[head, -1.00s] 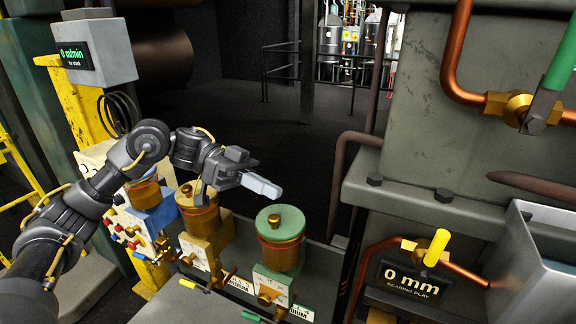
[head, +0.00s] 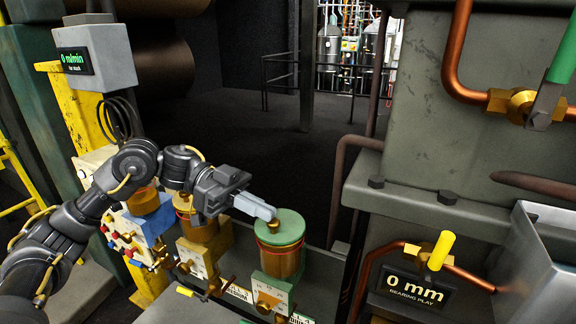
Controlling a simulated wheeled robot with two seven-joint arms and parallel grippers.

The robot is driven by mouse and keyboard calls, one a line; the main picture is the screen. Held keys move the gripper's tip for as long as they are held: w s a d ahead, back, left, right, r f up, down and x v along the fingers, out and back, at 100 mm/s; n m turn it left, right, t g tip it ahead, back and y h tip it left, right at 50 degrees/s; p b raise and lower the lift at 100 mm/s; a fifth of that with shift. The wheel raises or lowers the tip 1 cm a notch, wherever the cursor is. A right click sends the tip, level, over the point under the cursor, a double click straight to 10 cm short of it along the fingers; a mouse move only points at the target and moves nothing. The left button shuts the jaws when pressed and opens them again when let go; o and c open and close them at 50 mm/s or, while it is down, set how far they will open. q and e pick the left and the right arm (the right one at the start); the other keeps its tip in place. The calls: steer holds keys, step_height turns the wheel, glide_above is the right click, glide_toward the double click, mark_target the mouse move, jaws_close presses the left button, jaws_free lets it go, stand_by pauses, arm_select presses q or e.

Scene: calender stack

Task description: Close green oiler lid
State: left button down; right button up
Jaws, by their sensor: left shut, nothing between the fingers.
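The green oiler is a copper-coloured cup (head: 279,262) with a round green lid (head: 291,226) on top, right of centre in the head view. The lid looks flat over the cup, and a thin red ring shows beneath it. My left gripper (head: 268,212) is shut and empty. My right gripper is not in view.
A yellow oiler (head: 203,232) and a blue oiler (head: 150,203) stand to the left. A grey machine housing (head: 450,130) with copper pipes and a "0 mm" display (head: 416,288) is on the right. The dark floor behind is open.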

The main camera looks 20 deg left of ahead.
mark_target(260, 226)
arm_select(q)
steer(key=shift+r+p, duration=0.55)
step_height(260, 226, up, 4)
steer(key=p, duration=0.3)
steer(key=shift+w+a+f+p, duration=0.1)
steer(key=shift+f+p, duration=0.1)
steer(key=shift+p, duration=0.15)
steer(key=b+v, duration=0.4)
steer(key=v, duration=0.6)
steer(key=shift+f+b, duration=0.3)
steer(key=shift+b, duration=0.05)
